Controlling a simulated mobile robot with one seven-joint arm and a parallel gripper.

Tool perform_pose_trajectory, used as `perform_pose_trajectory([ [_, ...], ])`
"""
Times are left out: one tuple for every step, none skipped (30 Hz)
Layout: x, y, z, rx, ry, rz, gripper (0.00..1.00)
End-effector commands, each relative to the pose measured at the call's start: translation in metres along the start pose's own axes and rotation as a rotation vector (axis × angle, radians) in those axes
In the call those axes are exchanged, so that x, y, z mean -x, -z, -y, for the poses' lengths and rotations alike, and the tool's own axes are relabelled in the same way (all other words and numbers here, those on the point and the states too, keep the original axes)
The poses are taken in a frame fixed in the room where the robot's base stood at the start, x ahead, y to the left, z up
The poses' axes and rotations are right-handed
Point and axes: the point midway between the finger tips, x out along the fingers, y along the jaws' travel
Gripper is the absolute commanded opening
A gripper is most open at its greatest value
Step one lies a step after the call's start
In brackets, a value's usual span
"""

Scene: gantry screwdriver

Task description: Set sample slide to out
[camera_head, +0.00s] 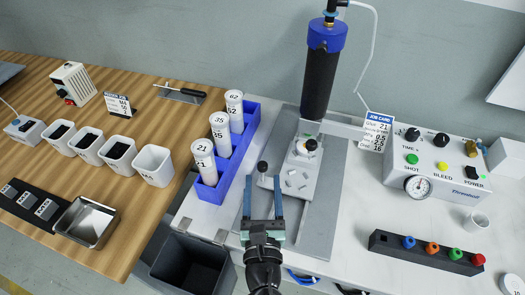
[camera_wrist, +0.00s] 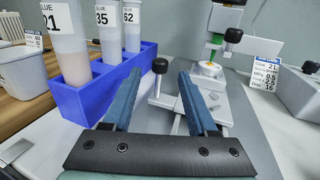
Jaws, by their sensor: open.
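A light grey slide plate (camera_head: 292,191) with several small pale pieces on it lies on the grey base of the dispenser stand. A black ball knob (camera_head: 262,166) on a thin post stands at its left; it also shows in the wrist view (camera_wrist: 160,66). A second black knob (camera_head: 311,145) is at the stand below the black dispenser barrel (camera_head: 317,80). My gripper (camera_head: 263,184) is open and empty, its two blue fingers pointing toward the left knob. In the wrist view the knob stands beyond and between the fingertips (camera_wrist: 158,80), apart from them.
A blue rack (camera_head: 244,142) with three white glue tubes stands close left of my gripper. A control box (camera_head: 437,165) with knobs and a gauge is at the right. A black strip (camera_head: 425,252) with coloured tips lies front right. A dark bin (camera_head: 185,265) is front left.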

Motion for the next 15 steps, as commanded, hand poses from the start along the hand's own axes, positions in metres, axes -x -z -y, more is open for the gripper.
perform_pose_trajectory([
  [-0.011,-0.003,0.0,-0.001,0.0,0.002,0.59],
  [-0.016,-0.003,0.0,-0.001,0.0,0.003,0.59],
  [-0.023,-0.003,0.0,-0.002,0.0,0.003,0.59],
  [-0.028,-0.003,0.0,-0.002,0.0,0.003,0.59],
  [-0.034,-0.003,0.0,-0.002,0.0,0.003,0.59],
  [-0.04,-0.002,0.0,-0.002,0.0,0.002,0.59],
  [-0.045,-0.002,0.0,-0.002,0.0,0.003,0.59],
  [-0.05,-0.002,0.0,-0.002,0.0,0.002,0.59],
  [-0.056,-0.002,0.0,-0.002,0.0,0.003,0.59],
  [-0.06,-0.002,0.0,-0.002,0.0,0.002,0.59],
  [-0.063,-0.001,0.0,-0.002,0.0,0.003,0.59],
  [-0.068,-0.001,0.0,-0.003,0.0,0.002,0.59],
  [-0.07,-0.001,0.0,-0.003,0.0,0.002,0.59],
  [-0.073,-0.001,0.0,-0.003,0.0,0.002,0.59],
  [-0.076,-0.001,0.0,-0.003,0.0,0.001,0.59],
])
